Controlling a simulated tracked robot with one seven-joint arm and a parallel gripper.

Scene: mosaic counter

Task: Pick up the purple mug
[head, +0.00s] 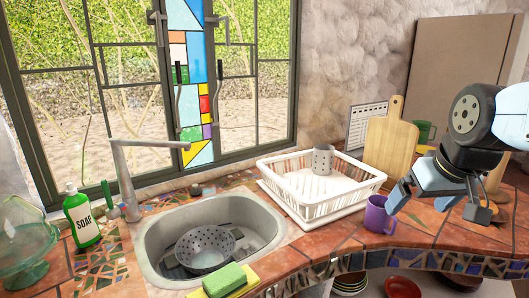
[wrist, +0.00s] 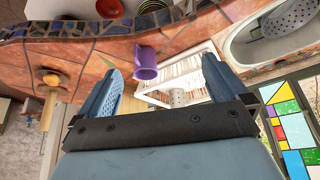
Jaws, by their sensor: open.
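The purple mug (head: 377,214) stands upright on the tiled counter near its front edge, just right of the white dish rack. In the wrist view, which is upside down, the purple mug (wrist: 145,66) appears between and beyond my two blue fingers. My gripper (head: 438,203) is open and empty, to the right of the mug in the head view and apart from it. In the wrist view my gripper (wrist: 160,70) has its fingers spread wide, with the mug nearer the left finger.
The white dish rack (head: 318,190) holds a grey cylindrical holder (head: 323,160). A wooden cutting board (head: 390,145) leans behind the mug. A green mug (head: 425,132) stands farther back. The sink (head: 170,235) with a colander (head: 205,249) lies to the left.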

